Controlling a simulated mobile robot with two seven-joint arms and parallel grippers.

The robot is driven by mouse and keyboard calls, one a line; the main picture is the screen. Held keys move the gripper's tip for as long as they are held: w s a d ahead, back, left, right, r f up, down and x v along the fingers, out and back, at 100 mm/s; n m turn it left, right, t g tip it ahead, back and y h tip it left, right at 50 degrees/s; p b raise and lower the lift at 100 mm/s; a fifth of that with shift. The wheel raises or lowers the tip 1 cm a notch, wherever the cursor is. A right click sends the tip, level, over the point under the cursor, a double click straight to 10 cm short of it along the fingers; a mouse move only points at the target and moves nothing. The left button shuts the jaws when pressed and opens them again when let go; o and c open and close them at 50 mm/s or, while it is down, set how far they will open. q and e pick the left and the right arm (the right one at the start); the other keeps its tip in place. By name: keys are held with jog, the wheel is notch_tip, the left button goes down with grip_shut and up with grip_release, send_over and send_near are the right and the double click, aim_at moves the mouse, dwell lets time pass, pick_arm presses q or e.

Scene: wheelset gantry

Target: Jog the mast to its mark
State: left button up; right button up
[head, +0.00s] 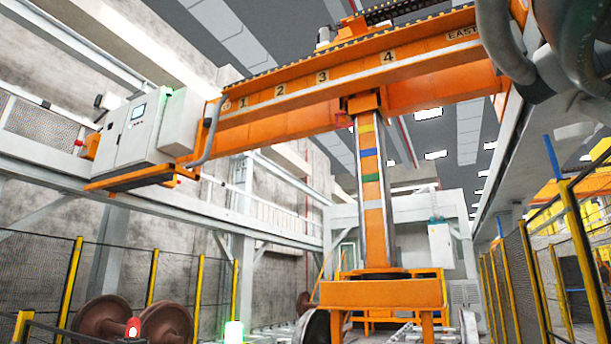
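The orange mast (375,215) hangs upright from the orange gantry beam (300,117) in the head view. It carries yellow, blue and green bands on its upper part. Its top is at the beam a little left of the number 4 plate (388,56). Plates 1, 2 and 3 run along the beam to the left, and an "EAST" label (463,33) is at the right end. An orange frame (382,294) is at the mast's foot. Neither gripper shows in the head view.
Grey control cabinets (137,128) with a small screen sit at the beam's left end. Rusty wheelsets (166,322) stand low at left by a red lamp (133,327). Yellow-posted mesh fences (565,225) line both sides. A green-white light (233,333) is at the bottom.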

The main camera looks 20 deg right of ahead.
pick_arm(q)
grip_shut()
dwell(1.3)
